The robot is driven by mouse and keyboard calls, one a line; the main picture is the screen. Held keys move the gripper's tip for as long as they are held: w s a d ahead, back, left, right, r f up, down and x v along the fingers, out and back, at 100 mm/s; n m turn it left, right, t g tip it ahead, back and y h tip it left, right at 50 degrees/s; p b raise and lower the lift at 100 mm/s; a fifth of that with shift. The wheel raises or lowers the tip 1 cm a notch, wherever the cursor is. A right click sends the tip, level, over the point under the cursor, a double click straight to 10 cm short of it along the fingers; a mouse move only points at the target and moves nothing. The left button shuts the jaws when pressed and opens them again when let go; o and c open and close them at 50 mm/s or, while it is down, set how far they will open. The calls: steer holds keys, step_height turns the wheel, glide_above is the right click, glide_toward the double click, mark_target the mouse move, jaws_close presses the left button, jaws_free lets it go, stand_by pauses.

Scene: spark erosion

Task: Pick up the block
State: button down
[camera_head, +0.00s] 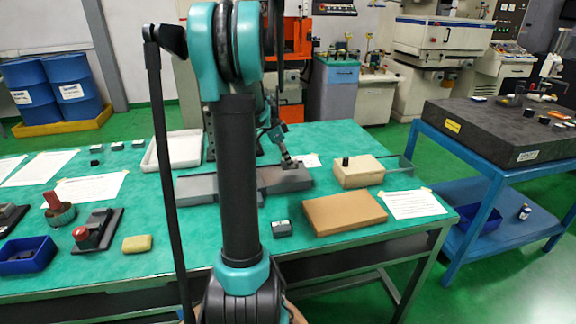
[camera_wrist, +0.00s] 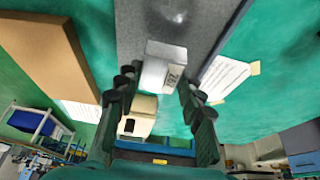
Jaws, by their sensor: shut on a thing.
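A small light-grey block (camera_wrist: 162,68) with dark marking on its end shows in the wrist view. It sits between the two dark fingers of my gripper (camera_wrist: 158,92), which are shut on it. Beyond the block lies a long grey slab (camera_wrist: 205,22); I cannot tell whether the block touches it. The block cannot be made out clearly there.
A brown board (camera_head: 345,212) and a cream box (camera_head: 362,176) with a black knob lie to the right. A small dark block (camera_head: 282,229) lies in front. A white tray (camera_head: 180,150) stands behind left.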

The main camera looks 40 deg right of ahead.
step_height(320, 180, up, 17)
step_height(320, 180, down, 20)
steer(key=shift+r, duration=0.15)
stand_by(0.6)
steer(key=c, duration=1)
jaws_free()
steer(key=shift+o, duration=0.2)
steer(key=v, duration=1.2)
